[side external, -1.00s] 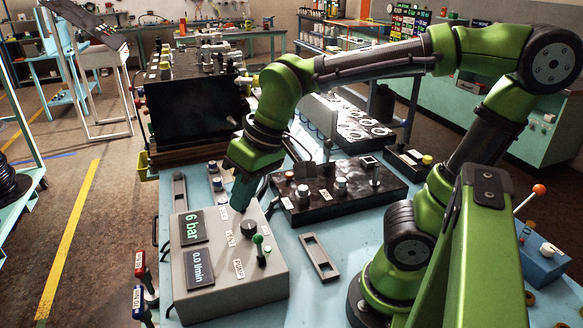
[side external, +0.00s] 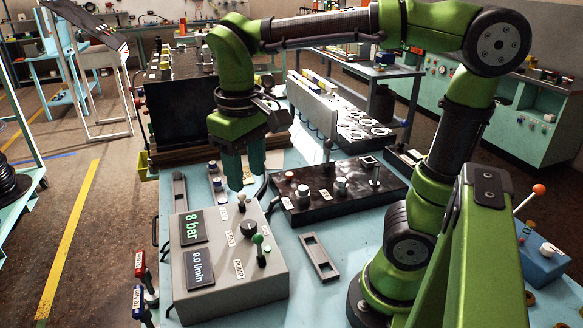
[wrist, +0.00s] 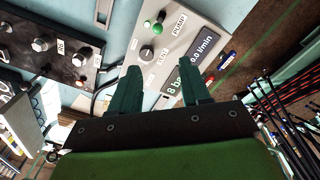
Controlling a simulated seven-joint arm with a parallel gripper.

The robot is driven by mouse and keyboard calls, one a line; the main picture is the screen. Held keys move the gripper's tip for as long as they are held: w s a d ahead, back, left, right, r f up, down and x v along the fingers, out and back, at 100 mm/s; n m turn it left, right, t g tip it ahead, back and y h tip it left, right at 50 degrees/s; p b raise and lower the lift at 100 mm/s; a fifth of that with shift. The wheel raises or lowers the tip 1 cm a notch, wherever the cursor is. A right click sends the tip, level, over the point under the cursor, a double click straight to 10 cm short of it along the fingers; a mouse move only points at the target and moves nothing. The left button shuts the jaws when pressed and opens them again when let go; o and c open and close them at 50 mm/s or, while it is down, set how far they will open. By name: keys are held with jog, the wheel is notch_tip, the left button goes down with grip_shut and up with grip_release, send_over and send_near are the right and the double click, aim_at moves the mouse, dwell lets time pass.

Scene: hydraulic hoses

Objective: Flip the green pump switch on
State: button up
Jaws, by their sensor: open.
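The green pump switch (side external: 258,241) is a small lever with a green ball tip on the sloped top of a grey control box (side external: 250,290), beside the PUMP label (side external: 239,268). It also shows in the wrist view (wrist: 160,17) near the top. A black knob (side external: 247,229) sits just behind it, near the VENT label. The displays read 8 bar (side external: 193,227) and 0.0 l/min (side external: 199,267). My gripper (side external: 245,185) is open and empty, pointing down above the back edge of the box, apart from the switch. Its two teal fingers (wrist: 155,95) show in the wrist view.
A black block (side external: 335,205) with several knobs and posts stands right of the box. Red and blue handles (side external: 139,264) stand at the left edge.

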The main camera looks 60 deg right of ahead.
aim_at(258, 235)
jog(key=f, duration=1.6)
jog(key=shift+s+d+f, duration=0.35)
jog(key=shift+s+d, duration=0.05)
